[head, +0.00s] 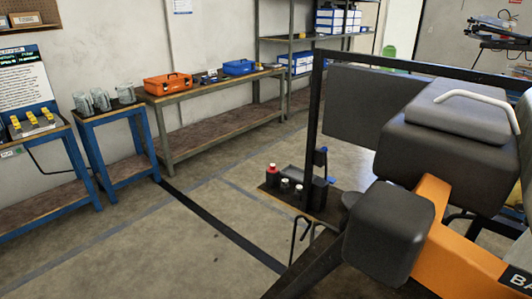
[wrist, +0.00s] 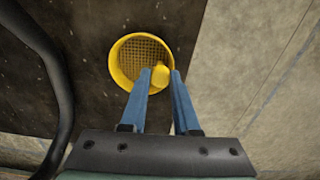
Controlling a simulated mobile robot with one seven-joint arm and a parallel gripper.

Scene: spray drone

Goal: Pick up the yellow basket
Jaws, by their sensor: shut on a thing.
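The yellow basket (wrist: 114,62) shows in the wrist view, upper middle, as a round yellow rim around a dark mesh bottom. My gripper (wrist: 161,74) has its two blue fingers reaching up to the basket's right side. The fingers are shut on a rounded yellow part between their tips, which looks like part of the basket. The fingers hide some of the rim's lower right. I cannot tell whether the basket touches the dark surface behind it. Neither the basket nor my gripper can be made out in the head view.
A dark curved bar (wrist: 55,80) runs down the left of the wrist view. In the head view, a large grey and orange machine (head: 435,150) fills the right. A low dark tray (head: 283,195) holds several bottles. A workbench (head: 210,88) carries toolboxes. The floor at left centre is clear.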

